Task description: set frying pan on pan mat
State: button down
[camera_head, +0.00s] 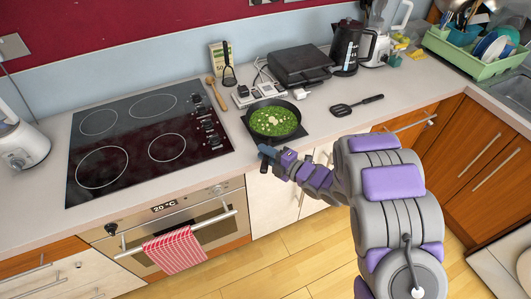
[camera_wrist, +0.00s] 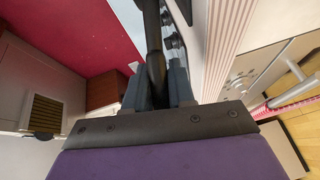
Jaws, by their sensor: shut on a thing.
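The dark frying pan (camera_head: 276,101) holds green food with pale pieces. It sits over the dark square pan mat (camera_head: 302,132) near the counter's front edge, and mat corners show around it. Whether its base touches the mat is hard to tell. The pan looks about level. My gripper (camera_head: 267,153) is at the counter's front edge, shut on the pan's handle. In the wrist view the black handle (camera_wrist: 155,45) runs up from between the fingers of my gripper (camera_wrist: 158,88). The handle's near end is hidden by the fingers.
The black hob (camera_head: 135,140) lies left of the pan.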

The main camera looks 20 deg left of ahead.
jog(key=c, duration=0.9)
grip_release()
jog(key=c, duration=0.4)
jog(key=shift+b+v, duration=1.9)
jog(key=shift+v, duration=5.6)
jog(key=shift+s, duration=0.1)
